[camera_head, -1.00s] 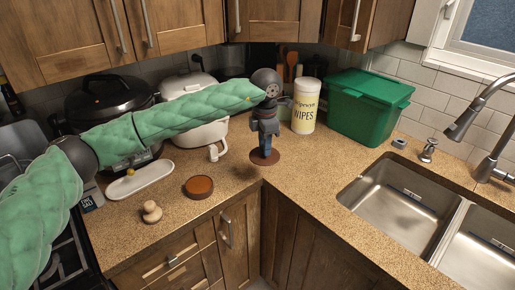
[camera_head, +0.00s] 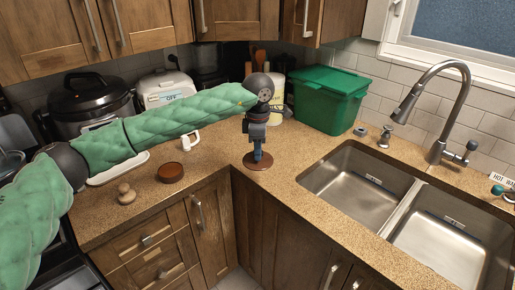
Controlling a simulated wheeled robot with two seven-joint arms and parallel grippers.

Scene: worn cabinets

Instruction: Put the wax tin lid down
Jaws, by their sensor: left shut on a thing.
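My left gripper (camera_head: 258,158) points down over the counter near its inner corner, to the left of the sink. It is shut on the wax tin lid (camera_head: 249,164), a flat reddish-brown disc right below the fingers. The lid looks level and close to the counter top; I cannot tell whether it touches. The open wax tin (camera_head: 170,173), round and brown, stands on the counter to the left of the lid, apart from it. My right gripper is not in view.
A small wooden knob-like object (camera_head: 126,194) stands left of the tin. A white tray (camera_head: 119,168), black cooker (camera_head: 92,104) and white appliance (camera_head: 164,90) are behind. A wipes canister (camera_head: 273,107) and green bin (camera_head: 328,99) stand at the back. The double sink (camera_head: 355,186) is right.

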